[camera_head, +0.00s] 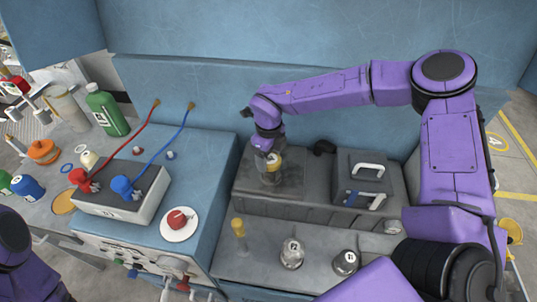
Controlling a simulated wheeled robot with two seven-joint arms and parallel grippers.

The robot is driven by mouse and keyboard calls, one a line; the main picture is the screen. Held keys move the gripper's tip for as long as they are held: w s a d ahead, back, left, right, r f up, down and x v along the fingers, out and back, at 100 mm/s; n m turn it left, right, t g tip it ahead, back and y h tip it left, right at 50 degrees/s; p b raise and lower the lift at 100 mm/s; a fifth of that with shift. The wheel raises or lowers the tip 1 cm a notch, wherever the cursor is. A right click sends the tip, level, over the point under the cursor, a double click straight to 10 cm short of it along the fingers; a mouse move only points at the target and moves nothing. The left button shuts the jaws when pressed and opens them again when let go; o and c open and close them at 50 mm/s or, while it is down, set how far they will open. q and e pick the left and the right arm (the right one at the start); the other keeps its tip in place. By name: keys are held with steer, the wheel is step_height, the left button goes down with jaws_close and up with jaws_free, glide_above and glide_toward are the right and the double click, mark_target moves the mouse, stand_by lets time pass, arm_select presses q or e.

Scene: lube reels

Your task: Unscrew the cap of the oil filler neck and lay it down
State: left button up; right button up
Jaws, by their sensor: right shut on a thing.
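The oil filler neck (269,180) stands on the grey engine block, at its left end. A yellow cap (274,161) is at the top of the neck, partly hidden by my right gripper (268,158). That gripper points down from above and is shut on the cap. The picture is too small to tell whether the cap is seated or lifted a little. Part of my left arm shows at the lower left edge, but its gripper is out of view.
On the block to the right stands a dark box with handles (368,170). The grey ledge in front holds a yellow-topped dipstick-like piece (238,227) and two small grey containers (291,254). At the left are a box with red and blue hoses (122,188) and a white disc (180,232).

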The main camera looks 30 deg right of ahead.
steer(key=shift+r+n+p, duration=0.25)
steer(key=shift+n+p, duration=0.15)
steer(key=n+p, duration=0.2)
steer(key=n, duration=0.1)
steer(key=shift+s+a+p, duration=0.1)
steer(key=shift+p, duration=0.25)
steer(key=shift+f+n, duration=0.1)
steer(key=shift+n, duration=0.2)
steer(key=shift+f, duration=0.2)
steer(key=shift+s+r+n+p, duration=0.1)
steer(key=shift+r+n+p, duration=0.15)
steer(key=shift+n+p, duration=1.15)
steer(key=shift+n, duration=0.2)
steer(key=shift+s+f+n, duration=0.1)
steer(key=shift+f+n, duration=0.2)
steer(key=shift+n, duration=0.9)
